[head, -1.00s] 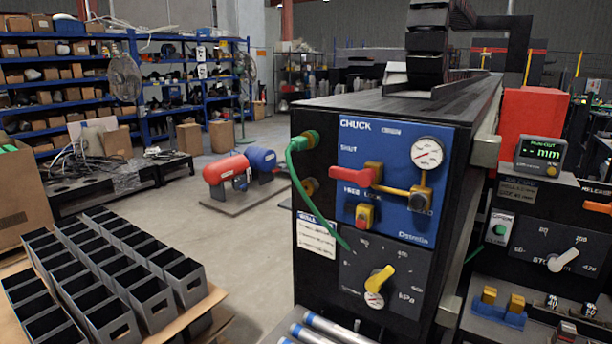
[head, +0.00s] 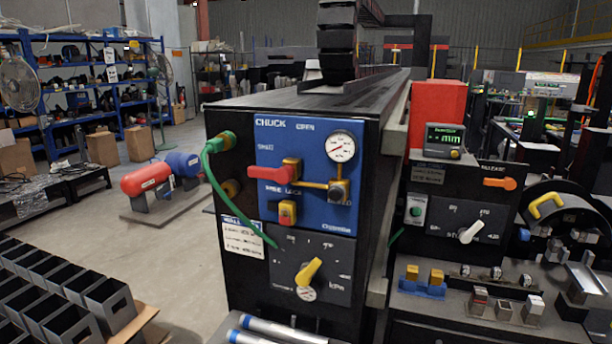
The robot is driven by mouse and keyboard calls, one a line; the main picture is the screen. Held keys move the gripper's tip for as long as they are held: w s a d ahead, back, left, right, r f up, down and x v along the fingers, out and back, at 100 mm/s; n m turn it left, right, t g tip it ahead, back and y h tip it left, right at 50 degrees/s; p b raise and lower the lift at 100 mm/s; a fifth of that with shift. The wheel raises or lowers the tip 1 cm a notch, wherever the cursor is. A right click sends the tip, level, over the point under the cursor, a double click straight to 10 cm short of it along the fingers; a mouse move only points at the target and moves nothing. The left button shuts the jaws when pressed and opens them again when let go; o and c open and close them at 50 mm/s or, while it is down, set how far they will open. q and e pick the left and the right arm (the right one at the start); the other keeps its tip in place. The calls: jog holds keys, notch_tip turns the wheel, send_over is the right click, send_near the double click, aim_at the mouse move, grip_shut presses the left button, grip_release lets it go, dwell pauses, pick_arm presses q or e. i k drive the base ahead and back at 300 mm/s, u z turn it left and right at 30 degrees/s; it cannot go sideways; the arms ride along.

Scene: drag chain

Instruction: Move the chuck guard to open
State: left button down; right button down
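A blue panel (head: 308,212) labelled CHUCK is on the front of a black machine in the middle of the head view. A red lever handle (head: 268,174) on a yellow mount (head: 291,168) points left on this panel. A small yellow block with a red button (head: 287,212) sits below it. A round white gauge (head: 341,147) is at the panel's upper right. A separate red box (head: 437,117) stands behind the display; I cannot tell which part is the chuck guard. Neither of my grippers shows in the head view.
A grey panel with a yellow knob (head: 309,272) lies below, and a green hose (head: 228,192) hangs at the left. Black bins (head: 98,300) fill the lower left. An orange lever (head: 499,183) and a yellow-handled wheel (head: 545,205) are at right. Metal tubes (head: 270,328) lie in front.

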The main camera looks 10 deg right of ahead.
aim_at(548, 204)
jog(key=z, duration=2.15)
jog(key=i, duration=0.4)
jog(key=z, duration=1.1)
jog(key=i, duration=1.1)
jog(key=u, duration=0.5)
jog(key=i, duration=1.1)
jog(key=u, duration=1.15)
